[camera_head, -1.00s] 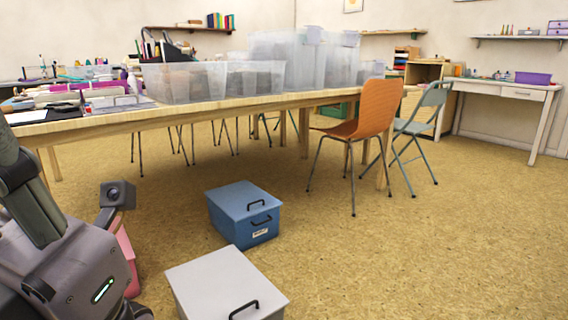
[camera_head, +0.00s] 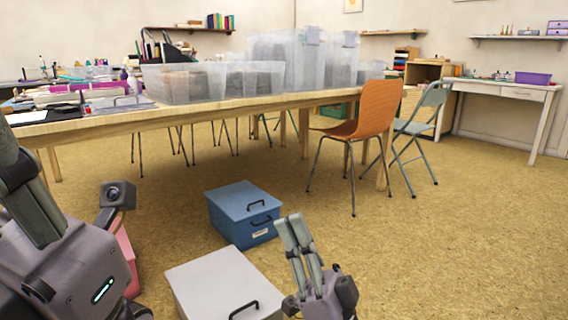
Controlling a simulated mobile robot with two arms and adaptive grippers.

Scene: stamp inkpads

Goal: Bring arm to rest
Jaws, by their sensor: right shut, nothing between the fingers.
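My right gripper (camera_head: 288,219) has come up from the bottom of the head view, with its two grey fingers close together and pointing up. It is shut and holds nothing. In the picture it is just right of the grey lidded box and below the blue box; its height above the floor is hard to tell. My left gripper is not in view. Dark grey parts of my own body fill the lower left corner.
A grey box (camera_head: 205,275), a blue box (camera_head: 237,202) and a partly hidden pink box (camera_head: 127,255) stand on the floor. A wooden table (camera_head: 150,118) carries clear bins. An orange chair (camera_head: 375,108) and a folding chair (camera_head: 425,115) stand nearby. Floor at right is clear.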

